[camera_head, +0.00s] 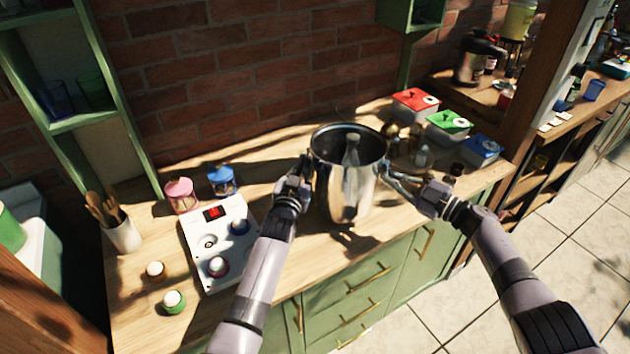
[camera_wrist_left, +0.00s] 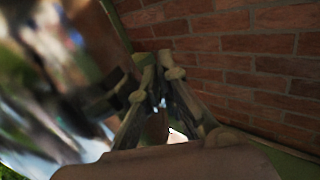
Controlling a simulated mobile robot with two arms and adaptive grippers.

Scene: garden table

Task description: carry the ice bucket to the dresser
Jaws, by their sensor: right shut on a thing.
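The ice bucket (camera_head: 336,185) is a shiny metal pail with a bottle (camera_head: 351,150) standing in it. It is upright at the middle of the wooden dresser top (camera_head: 140,280); I cannot tell whether its base touches the wood. My right gripper (camera_head: 408,184) is shut on the handle at the bucket's right side. My left gripper (camera_head: 303,172) is at the bucket's left side. In the left wrist view its fingers (camera_wrist_left: 154,60) are close together beside the blurred metal wall (camera_wrist_left: 50,90); whether they hold the left handle is unclear.
Left of the bucket are a white device (camera_head: 200,262), pink (camera_head: 181,194) and blue (camera_head: 222,181) lanterns and a utensil pot (camera_head: 122,236). Right of it are lidded boxes (camera_head: 447,125) and small shakers. A brick wall (camera_head: 250,70) stands behind.

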